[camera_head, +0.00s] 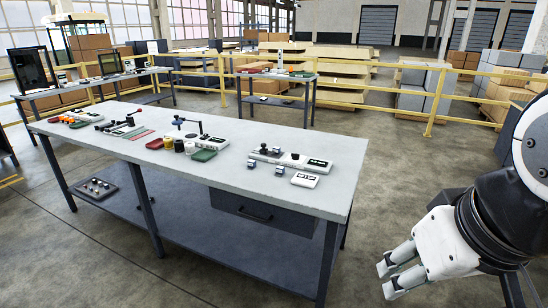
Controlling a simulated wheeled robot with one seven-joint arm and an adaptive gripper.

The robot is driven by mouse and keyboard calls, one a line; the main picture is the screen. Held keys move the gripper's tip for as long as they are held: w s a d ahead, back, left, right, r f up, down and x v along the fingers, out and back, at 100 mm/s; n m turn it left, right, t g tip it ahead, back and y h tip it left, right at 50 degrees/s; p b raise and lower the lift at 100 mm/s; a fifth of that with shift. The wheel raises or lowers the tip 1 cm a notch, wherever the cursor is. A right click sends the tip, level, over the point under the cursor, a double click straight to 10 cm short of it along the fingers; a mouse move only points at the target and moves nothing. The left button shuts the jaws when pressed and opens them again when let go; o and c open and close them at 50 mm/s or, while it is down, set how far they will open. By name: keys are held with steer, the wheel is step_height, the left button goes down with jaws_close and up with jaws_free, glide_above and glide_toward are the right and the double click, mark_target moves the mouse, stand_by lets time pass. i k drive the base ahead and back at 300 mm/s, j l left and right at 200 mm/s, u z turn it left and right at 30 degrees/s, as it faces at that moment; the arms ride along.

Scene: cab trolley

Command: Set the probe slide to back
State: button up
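My gripper (388,279) is at the lower right, beside and apart from the right end of the long grey table (240,208). Its two light fingers are apart with nothing between them. On the table's right part is a white device (296,160) with dark knobs and a dark label. A small white block (305,180) with a dark label lies in front of it. Mid-table is a fixture with a black jointed arm (189,124). The probe slide is too small to tell for sure among these devices, and so is its setting.
Small jars (178,145) and green and red trays (204,155) lie mid-table. More parts lie at its left end. A drawer (262,210) hangs under the tabletop. Yellow railings (430,112), other tables and stacked boxes stand behind.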

mark_target(264, 151)
steer(key=i+l+u, duration=0.15)
steer(key=i, duration=0.5)
steer(key=i+l+u, duration=0.1)
steer(key=i, duration=0.55)
